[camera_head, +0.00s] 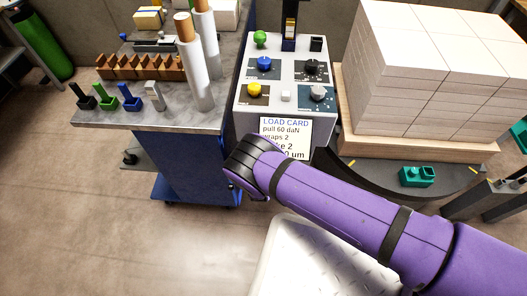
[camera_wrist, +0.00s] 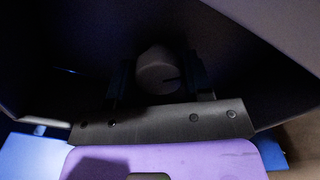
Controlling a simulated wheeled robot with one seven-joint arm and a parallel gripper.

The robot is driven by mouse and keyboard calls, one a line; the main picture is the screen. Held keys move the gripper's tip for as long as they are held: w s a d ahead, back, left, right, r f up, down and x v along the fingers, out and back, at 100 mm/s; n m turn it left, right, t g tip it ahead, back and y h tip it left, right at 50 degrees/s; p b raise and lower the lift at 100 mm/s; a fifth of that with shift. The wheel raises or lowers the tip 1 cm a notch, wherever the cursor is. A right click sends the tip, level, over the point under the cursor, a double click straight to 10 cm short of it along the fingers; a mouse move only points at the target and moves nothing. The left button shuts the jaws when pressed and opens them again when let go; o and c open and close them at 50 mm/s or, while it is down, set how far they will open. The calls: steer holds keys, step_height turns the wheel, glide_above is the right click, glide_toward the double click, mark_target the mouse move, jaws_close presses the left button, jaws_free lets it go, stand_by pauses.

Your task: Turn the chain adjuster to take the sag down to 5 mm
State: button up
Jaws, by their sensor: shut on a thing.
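In the dark wrist view, a round grey knob (camera_wrist: 155,75), which I take to be the chain adjuster, has a dark mark on the right of its face. My gripper (camera_wrist: 161,80) is shut on it, with one dark finger on each side. The picture is too dark to show any scale around the knob. In the head view my purple arm reaches to the low front of the control console, and my wrist hides the fingers and the knob. The chain and its sag cannot be made out.
The console (camera_head: 243,125) bears several coloured knobs and a load card (camera_head: 286,136), partly covered by my wrist. A workbench (camera_head: 150,117) with tools and rolls stands left. A pallet (camera_head: 412,152) of stacked reams stands right, with a teal part (camera_head: 417,177) before it. Floor is free at left.

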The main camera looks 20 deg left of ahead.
steer(key=m, duration=0.5)
steer(key=shift+s+m, duration=0.1)
steer(key=shift+m, duration=0.2)
steer(key=m, duration=0.4)
steer(key=shift+m, duration=0.3)
steer(key=o, duration=0.9)
steer(key=shift+r, duration=0.1)
steer(key=v, duration=1)
steer(key=shift+s, duration=0.4)
